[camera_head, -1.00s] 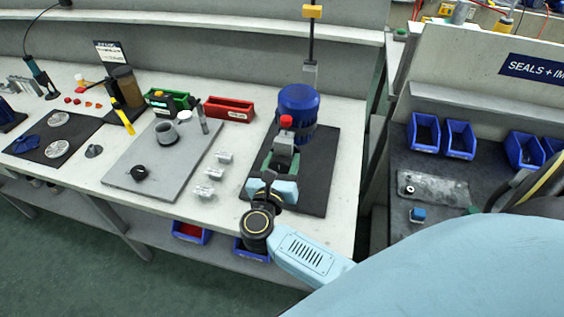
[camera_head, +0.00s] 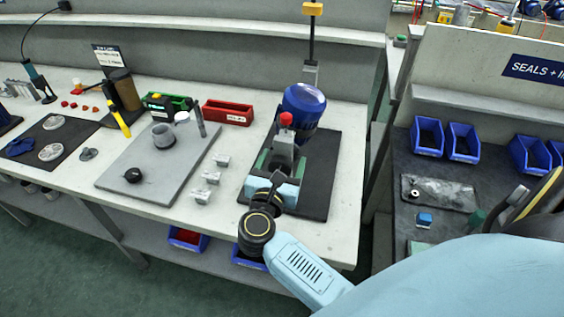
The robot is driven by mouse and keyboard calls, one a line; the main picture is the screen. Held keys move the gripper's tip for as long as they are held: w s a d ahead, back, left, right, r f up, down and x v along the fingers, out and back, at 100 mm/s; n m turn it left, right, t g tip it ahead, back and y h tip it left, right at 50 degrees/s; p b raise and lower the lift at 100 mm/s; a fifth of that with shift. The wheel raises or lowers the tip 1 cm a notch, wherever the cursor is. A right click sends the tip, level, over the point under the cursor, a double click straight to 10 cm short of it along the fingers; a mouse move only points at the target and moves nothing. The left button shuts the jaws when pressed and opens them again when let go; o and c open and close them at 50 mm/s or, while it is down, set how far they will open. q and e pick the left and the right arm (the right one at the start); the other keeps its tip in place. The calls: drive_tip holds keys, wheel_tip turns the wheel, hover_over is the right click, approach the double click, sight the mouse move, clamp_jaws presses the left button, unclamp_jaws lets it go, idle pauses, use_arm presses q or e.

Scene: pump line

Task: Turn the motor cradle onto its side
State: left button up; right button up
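The blue motor (camera_head: 303,101) stands on the dark mat (camera_head: 317,185) at the right end of the bench, tilted in its cradle with its top leaning to the right. A grey post with a red knob (camera_head: 286,119) rises in front of it. Green pieces (camera_head: 301,165) flank the post, and I cannot tell whether they belong to the cradle. My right gripper (camera_head: 281,168) is at the near side of the cradle, close to the post. Its fingertips are hard to make out, so its grip is unclear. My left gripper is not in view.
A grey plate (camera_head: 150,188) with a grey ring and a black knob lies left of the mat. Small metal blocks (camera_head: 205,178) stand between them. A red bin (camera_head: 228,112) and a green bin sit behind. A gap separates the bench from the dark bench (camera_head: 440,220) at right.

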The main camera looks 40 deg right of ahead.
drive_tip(key=b+v, duration=0.2)
drive_tip(key=v, duration=1.1)
drive_tip(key=shift+s, duration=0.15)
drive_tip(key=shift+a, duration=0.1)
